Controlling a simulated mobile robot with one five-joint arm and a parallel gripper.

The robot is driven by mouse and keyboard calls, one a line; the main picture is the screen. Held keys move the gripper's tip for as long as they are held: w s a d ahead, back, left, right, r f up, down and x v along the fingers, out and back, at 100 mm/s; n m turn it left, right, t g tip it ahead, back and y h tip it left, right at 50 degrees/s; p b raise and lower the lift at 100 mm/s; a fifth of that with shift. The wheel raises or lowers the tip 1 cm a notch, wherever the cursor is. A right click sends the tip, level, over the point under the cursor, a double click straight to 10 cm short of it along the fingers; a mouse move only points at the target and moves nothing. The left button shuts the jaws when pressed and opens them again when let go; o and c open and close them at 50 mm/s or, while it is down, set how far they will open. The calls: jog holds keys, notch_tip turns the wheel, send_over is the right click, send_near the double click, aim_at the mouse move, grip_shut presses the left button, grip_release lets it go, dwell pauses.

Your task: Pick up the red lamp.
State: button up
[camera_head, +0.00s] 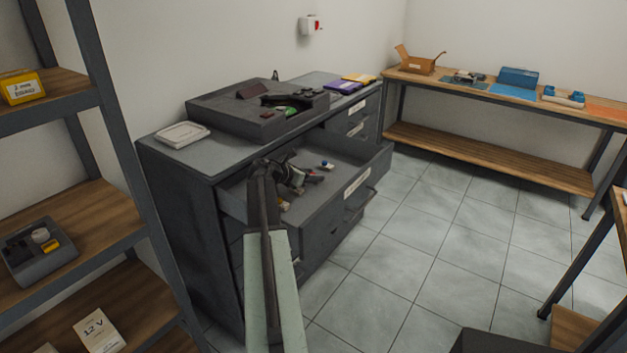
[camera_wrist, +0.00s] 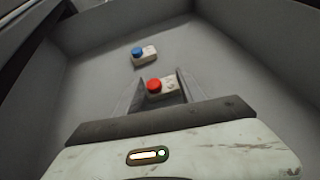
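The red lamp (camera_wrist: 155,86) has a round red cap on a small pale base and lies on the floor of the open grey drawer. In the wrist view my gripper (camera_wrist: 161,74) is open, with one finger on each side of the lamp. I cannot tell whether either finger touches it. In the head view my gripper (camera_head: 301,178) reaches down into the drawer, and a small red spot (camera_head: 314,179) shows beside its fingers. The lamp's base is mostly hidden there.
A similar blue-capped lamp (camera_wrist: 138,53) lies just beyond the red one; it also shows in the head view (camera_head: 327,165). The drawer walls (camera_head: 345,188) surround the gripper. A tray of items (camera_head: 225,108) stands on the cabinet top. A shelf rack (camera_head: 105,100) stands at left.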

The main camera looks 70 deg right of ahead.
jog(key=shift+r, duration=0.1)
notch_tip(320, 180, up, 10)
jog(key=p, duration=1)
dwell(0.8)
